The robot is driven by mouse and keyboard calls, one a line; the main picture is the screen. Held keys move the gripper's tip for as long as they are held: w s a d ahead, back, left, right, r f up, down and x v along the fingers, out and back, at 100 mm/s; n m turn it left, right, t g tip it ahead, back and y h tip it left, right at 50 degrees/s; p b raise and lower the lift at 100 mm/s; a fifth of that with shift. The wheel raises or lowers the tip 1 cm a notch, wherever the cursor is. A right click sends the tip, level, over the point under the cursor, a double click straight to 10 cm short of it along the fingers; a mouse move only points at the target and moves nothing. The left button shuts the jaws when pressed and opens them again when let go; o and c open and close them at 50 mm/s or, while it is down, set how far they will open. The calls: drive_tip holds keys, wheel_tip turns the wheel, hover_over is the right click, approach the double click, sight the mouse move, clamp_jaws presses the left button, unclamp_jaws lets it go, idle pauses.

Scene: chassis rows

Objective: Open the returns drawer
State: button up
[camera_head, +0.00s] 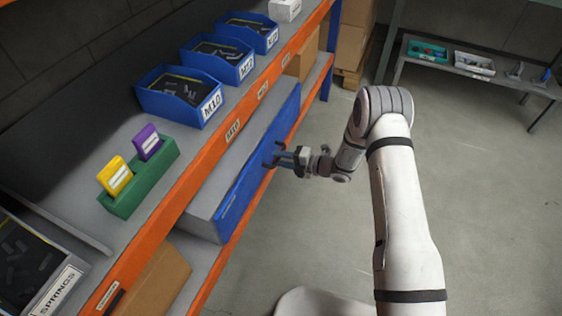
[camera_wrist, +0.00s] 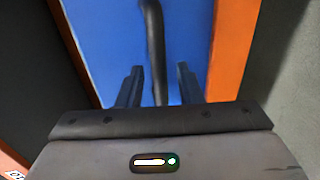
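The drawer (camera_head: 252,175) has a long blue front and a grey top, and sits under the orange-edged shelf. Its blue front (camera_wrist: 100,45) fills the middle of the wrist view. A dark bar handle (camera_wrist: 154,45) runs up that front. My gripper (camera_head: 276,158) is at the drawer's front in the head view. In the wrist view my gripper (camera_wrist: 158,85) is open, with one finger on each side of the handle and gaps on both sides. I cannot tell how deep the fingers reach past the bar. The drawer's label is too small to read.
Blue bins (camera_head: 180,96) with dark parts stand on the shelf above, beside a green holder (camera_head: 140,180) with yellow and purple cards. A cardboard box (camera_head: 160,283) sits low at left. The floor (camera_head: 300,235) in front is clear. A rack (camera_head: 480,68) stands at the back right.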

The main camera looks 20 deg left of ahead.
drive_tip(key=shift+a+f, duration=0.15)
drive_tip(key=shift+a, duration=0.55)
clamp_jaws()
